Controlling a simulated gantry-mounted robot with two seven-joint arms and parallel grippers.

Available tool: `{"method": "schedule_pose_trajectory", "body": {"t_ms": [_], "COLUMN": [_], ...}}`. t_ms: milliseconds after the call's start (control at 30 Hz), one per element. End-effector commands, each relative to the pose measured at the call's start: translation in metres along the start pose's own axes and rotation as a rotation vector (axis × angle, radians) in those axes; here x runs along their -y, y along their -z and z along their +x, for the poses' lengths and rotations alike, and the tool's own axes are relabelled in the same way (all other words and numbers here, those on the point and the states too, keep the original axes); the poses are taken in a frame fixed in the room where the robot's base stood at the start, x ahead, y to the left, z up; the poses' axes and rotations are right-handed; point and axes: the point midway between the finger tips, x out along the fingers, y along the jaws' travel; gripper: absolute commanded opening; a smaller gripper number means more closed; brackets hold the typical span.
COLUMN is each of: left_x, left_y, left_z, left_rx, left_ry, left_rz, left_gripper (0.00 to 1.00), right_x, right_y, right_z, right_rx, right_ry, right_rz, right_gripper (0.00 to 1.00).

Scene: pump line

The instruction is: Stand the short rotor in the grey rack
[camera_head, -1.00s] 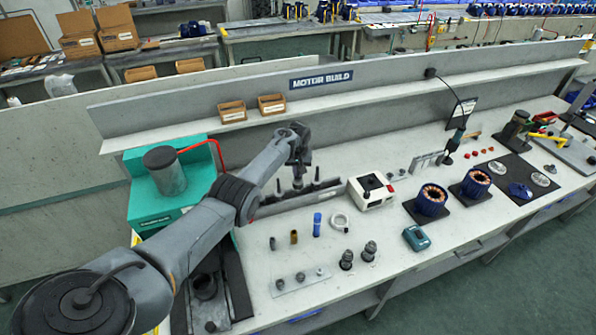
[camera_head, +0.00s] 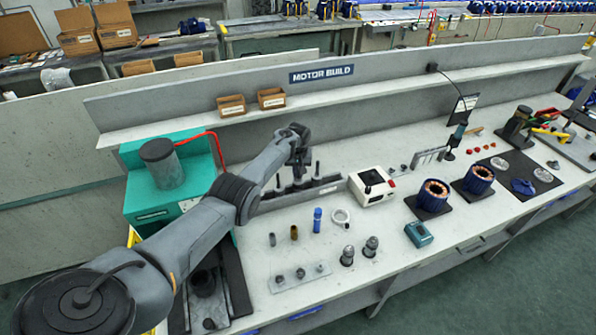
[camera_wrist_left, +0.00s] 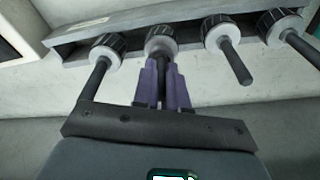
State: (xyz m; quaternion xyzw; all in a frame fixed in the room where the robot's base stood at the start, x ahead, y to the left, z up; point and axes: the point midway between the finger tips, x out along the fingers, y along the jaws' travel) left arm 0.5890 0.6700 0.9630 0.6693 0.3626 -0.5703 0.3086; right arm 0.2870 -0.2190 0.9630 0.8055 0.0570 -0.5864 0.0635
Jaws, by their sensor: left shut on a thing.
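The grey rack (camera_head: 275,203) is a long low trough in the middle of the bench; its wall also shows in the wrist view (camera_wrist_left: 130,20). Several rotors with dark ribbed bodies, pale collars and dark shafts stand along it. My left gripper (camera_head: 297,178) is over the rack, pointing down. In the left wrist view its purple-grey fingers (camera_wrist_left: 162,82) are shut on the shaft of one rotor (camera_wrist_left: 161,42), whose body is at the rack among the others. The fingers hide much of that shaft, so its length is unclear. My right gripper is not in view.
A green machine (camera_head: 150,200) stands left of the rack. A white box (camera_head: 371,187) stands close at its right end. In front are a blue cylinder (camera_head: 317,220), a white ring (camera_head: 340,217), and two grey stepped parts (camera_head: 347,256). The bench between is clear.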

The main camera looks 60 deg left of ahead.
Motion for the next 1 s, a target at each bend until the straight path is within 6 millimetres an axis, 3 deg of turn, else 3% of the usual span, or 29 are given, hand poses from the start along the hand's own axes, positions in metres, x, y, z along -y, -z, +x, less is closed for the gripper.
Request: {"method": "schedule_pose_trajectory", "body": {"t_ms": [367, 400, 567, 767, 867, 1000], "left_x": [-0.0005, -0.0005, -0.0003, -0.0001, 0.0, 0.0], "left_y": [0.0, 0.0, -0.0003, -0.0008, -0.0019, -0.0016], "left_z": [0.0055, 0.0055, 0.006, 0.0066, 0.008, 0.0076], "left_rx": [-0.003, -0.003, -0.002, -0.001, 0.002, 0.001], "left_ry": [-0.002, -0.002, -0.001, -0.001, 0.001, 0.0], "left_rz": [0.0, 0.0, 0.0, 0.0, 0.001, 0.001], "left_gripper": [0.0, 0.15, 0.4, 0.42, 0.54, 0.55], "right_x": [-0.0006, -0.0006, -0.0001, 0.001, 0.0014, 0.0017], "right_y": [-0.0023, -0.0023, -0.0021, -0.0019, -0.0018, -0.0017], "right_z": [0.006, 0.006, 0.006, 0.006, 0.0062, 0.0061], "right_rx": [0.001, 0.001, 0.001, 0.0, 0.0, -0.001], "right_ry": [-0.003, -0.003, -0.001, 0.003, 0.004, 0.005], "right_rz": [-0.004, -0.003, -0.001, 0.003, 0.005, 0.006], "right_gripper": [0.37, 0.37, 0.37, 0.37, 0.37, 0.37]}}
